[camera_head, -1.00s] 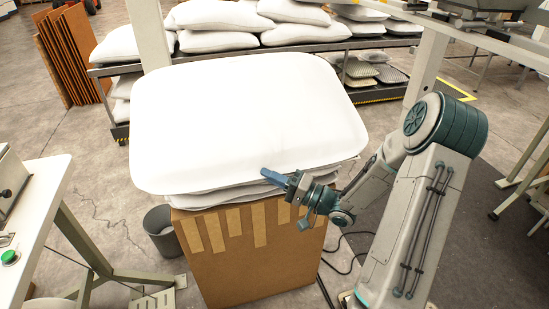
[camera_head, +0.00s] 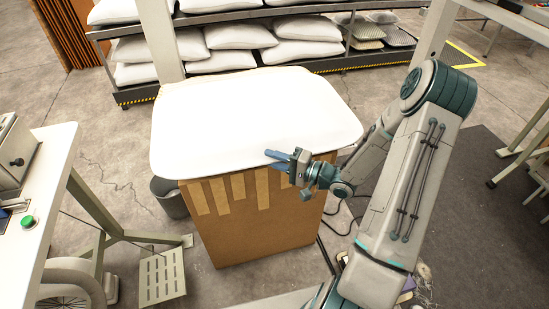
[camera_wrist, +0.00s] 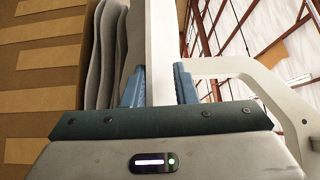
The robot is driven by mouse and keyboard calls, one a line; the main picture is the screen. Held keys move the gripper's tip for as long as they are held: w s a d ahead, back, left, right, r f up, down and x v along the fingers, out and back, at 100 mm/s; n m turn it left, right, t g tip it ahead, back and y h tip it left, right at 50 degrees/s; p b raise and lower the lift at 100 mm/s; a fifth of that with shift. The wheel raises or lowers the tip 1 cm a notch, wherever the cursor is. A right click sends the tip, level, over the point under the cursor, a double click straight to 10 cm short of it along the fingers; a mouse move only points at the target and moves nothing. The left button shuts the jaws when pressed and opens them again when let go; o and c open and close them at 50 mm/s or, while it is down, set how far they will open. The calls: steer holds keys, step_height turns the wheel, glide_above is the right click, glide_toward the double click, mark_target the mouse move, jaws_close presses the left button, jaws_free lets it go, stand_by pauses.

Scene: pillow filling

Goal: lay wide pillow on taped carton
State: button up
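The wide white pillow (camera_head: 255,115) lies flat over the top of the taped carton (camera_head: 262,225), overhanging its edges. The carton is brown cardboard with pale tape strips down its front. In the wrist view the carton (camera_wrist: 35,90) is at the left, with several grey layered edges (camera_wrist: 105,55) beside it, seemingly a pillow stack. My gripper (camera_head: 273,156) is at the pillow's front edge, right of the middle. Its two blue fingers stand apart. In the wrist view a white band shows between the fingers (camera_wrist: 160,85); I cannot tell whether they touch anything.
A rack (camera_head: 210,72) with several pillows stands behind. A white worktable (camera_head: 45,165) is at the left, with a grey bin (camera_head: 170,200) between it and the carton. A pale post (camera_head: 160,40) rises behind the pillow. Open floor lies beyond the worktable.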

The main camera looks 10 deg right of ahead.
steer(key=o, duration=0.8)
steer(key=shift+c, duration=0.2)
steer(key=p+v, duration=0.2)
steer(key=v, duration=0.7)
steer(key=shift+p, duration=0.4)
